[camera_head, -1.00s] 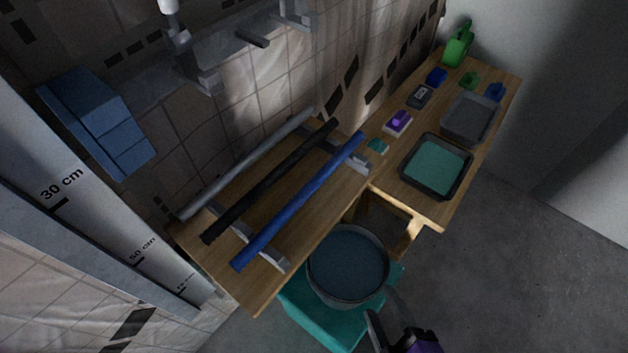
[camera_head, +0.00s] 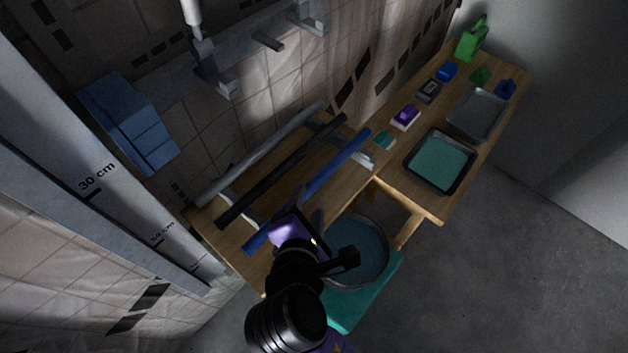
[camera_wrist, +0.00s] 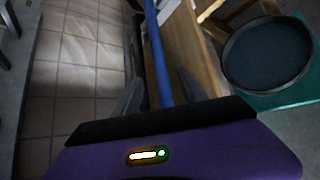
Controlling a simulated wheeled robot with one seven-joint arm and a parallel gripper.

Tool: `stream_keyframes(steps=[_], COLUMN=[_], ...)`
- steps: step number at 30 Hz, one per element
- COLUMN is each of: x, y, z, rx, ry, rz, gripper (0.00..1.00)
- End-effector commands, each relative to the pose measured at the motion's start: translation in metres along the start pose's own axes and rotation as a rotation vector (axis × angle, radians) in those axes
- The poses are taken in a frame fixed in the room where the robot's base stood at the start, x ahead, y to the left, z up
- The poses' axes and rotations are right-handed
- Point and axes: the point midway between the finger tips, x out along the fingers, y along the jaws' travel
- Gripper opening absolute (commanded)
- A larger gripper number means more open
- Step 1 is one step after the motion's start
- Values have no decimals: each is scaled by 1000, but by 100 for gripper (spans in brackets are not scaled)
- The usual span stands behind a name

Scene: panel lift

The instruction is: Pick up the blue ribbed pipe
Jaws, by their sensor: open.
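The blue ribbed pipe (camera_head: 338,162) lies slantwise across grey supports on the wooden bench, nearest the front edge of three parallel pipes. My gripper (camera_head: 309,206) is over its nearer half and hides part of it in the head view. In the wrist view the blue pipe (camera_wrist: 158,55) runs away between the two open fingers (camera_wrist: 159,90). The fingers stand apart on either side of its line, with nothing held. I cannot tell how far above the pipe they are.
A black pipe (camera_head: 285,168) and a grey pipe (camera_head: 255,155) lie beside the blue one, toward the wall. A round dark tub (camera_head: 372,262) stands on a teal box (camera_head: 350,307) below the bench front. Trays, including a teal-bottomed one (camera_head: 440,160), occupy the bench's far end.

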Motion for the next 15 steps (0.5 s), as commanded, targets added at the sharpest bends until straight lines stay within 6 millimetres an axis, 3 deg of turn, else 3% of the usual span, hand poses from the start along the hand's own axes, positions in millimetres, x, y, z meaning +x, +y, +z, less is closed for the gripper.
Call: stream_keyframes(steps=[10, 15], x=[44, 56], y=[0, -1], z=[-4, -4], rx=[2, 3], ry=[1, 1], rz=[0, 0], gripper=[49, 49])
